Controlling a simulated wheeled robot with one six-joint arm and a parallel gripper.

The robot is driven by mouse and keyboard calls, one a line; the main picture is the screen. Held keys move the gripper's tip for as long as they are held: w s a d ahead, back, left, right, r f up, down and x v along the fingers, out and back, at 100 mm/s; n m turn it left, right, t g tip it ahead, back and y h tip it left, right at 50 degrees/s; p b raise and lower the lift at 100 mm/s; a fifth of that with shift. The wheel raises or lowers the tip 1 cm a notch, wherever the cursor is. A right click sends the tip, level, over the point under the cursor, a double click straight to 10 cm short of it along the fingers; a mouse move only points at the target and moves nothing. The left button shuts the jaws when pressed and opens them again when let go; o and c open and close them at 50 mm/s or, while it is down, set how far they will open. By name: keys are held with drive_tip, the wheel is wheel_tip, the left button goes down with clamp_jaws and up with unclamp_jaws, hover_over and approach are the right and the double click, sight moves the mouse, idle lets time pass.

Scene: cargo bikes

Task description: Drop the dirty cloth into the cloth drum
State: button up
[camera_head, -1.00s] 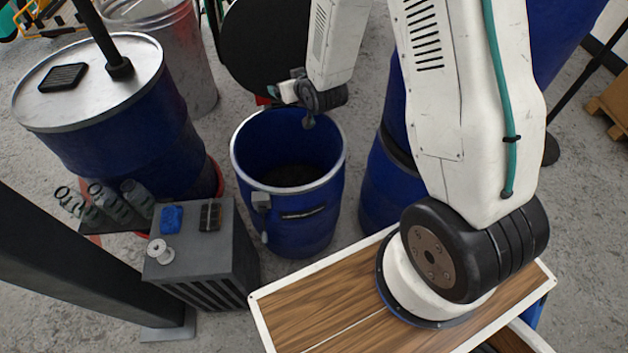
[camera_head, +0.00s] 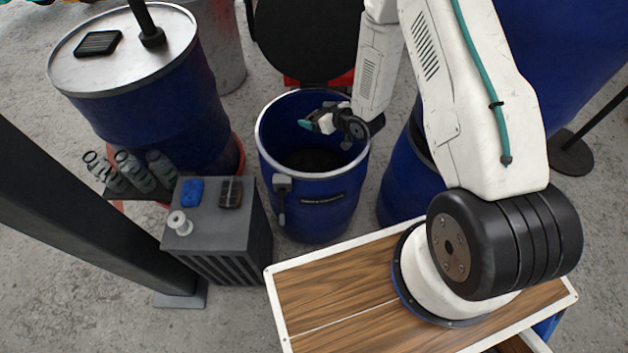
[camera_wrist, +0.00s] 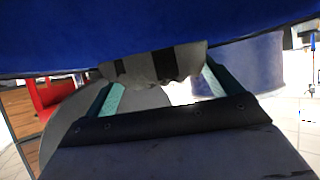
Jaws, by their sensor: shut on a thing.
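The cloth drum is an open blue drum (camera_head: 322,208) with a pale rim, standing upright on the floor in the head view. My gripper (camera_head: 310,123) is above its opening, towards the back right of the rim. In the wrist view, my gripper (camera_wrist: 160,86) is shut on the dirty cloth (camera_wrist: 162,66), a grey piece with dark patches held between the teal fingers. The cloth cannot be made out clearly in the head view. A large blue surface fills the top of the wrist view; I cannot tell whether it is the cloth drum. The drum's bottom is dark.
A closed blue drum (camera_head: 150,110) stands at the left. A grey cabinet (camera_head: 215,240) with small items on top is left of the cloth drum. A black disc (camera_head: 308,38) is behind it, and another blue drum (camera_head: 405,185) is close on the right.

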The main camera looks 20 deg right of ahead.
drive_tip(key=shift+f, duration=1.1)
drive_tip(key=o, duration=0.7)
drive_tip(key=v, duration=0.7)
drive_tip(key=shift+s+d+r, duration=0.1)
drive_tip(key=shift+s+r, duration=0.1)
drive_tip(key=shift+s, duration=0.15)
